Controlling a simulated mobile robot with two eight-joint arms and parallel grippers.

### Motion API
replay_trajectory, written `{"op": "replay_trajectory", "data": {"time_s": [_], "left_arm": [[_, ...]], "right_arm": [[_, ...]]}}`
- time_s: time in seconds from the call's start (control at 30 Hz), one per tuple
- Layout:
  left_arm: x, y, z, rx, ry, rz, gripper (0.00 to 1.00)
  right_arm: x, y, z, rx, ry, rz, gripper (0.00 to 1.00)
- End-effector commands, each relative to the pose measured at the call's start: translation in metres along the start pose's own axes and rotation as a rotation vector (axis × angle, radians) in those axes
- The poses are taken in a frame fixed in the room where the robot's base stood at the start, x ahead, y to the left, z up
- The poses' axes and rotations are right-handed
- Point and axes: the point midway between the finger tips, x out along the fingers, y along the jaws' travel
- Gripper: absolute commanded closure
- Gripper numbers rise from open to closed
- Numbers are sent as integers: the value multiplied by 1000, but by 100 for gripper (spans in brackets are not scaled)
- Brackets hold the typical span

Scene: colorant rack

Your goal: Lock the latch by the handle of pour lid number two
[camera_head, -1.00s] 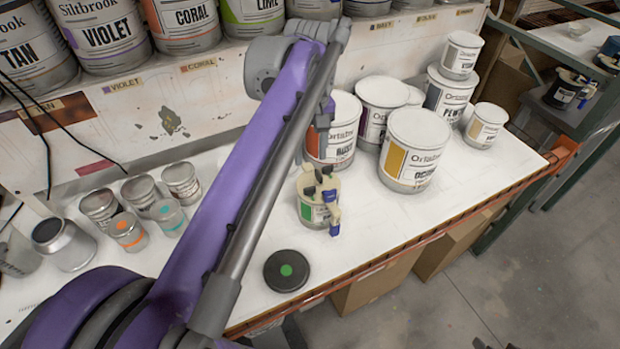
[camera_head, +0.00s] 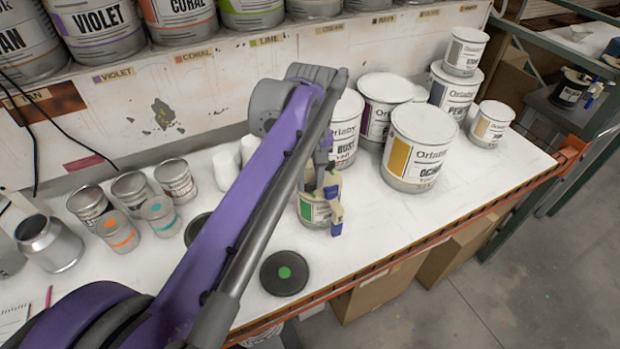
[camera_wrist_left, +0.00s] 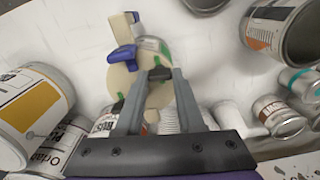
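A small can (camera_head: 313,211) with a green label stands on the white bench and carries a cream pour lid (camera_head: 335,196) with blue parts. In the left wrist view the lid (camera_wrist_left: 128,82) shows a blue handle (camera_wrist_left: 120,58) to the left of the fingers and another blue piece (camera_wrist_left: 136,17) at its far end. My left gripper (camera_head: 323,172) is over the can. In the left wrist view its fingers (camera_wrist_left: 162,77) are apart, over the lid, with a dark piece between the tips. Contact with it is unclear. The lid's number is not readable. My right gripper is not in view.
Large white cans, including a yellow-labelled one (camera_head: 418,150), stand close behind and right. A black disc with a green dot (camera_head: 285,273) lies in front. Small metal cans (camera_head: 130,188) stand left. The bench's orange front edge (camera_head: 430,238) is near; bench to the right front is clear.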

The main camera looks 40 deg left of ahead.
Motion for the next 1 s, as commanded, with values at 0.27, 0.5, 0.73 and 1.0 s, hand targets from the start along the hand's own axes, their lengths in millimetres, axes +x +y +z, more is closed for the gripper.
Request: {"op": "replay_trajectory", "data": {"time_s": [0.27,0.5,0.73,1.0], "left_arm": [[0,0,0,0,0,0,100],[0,0,0,16,0,0,100],[0,0,0,112,0,0,100],[-1,0,0,336,0,0,100]], "right_arm": [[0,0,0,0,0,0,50],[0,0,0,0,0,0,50],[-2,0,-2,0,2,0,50],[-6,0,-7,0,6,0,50]]}}
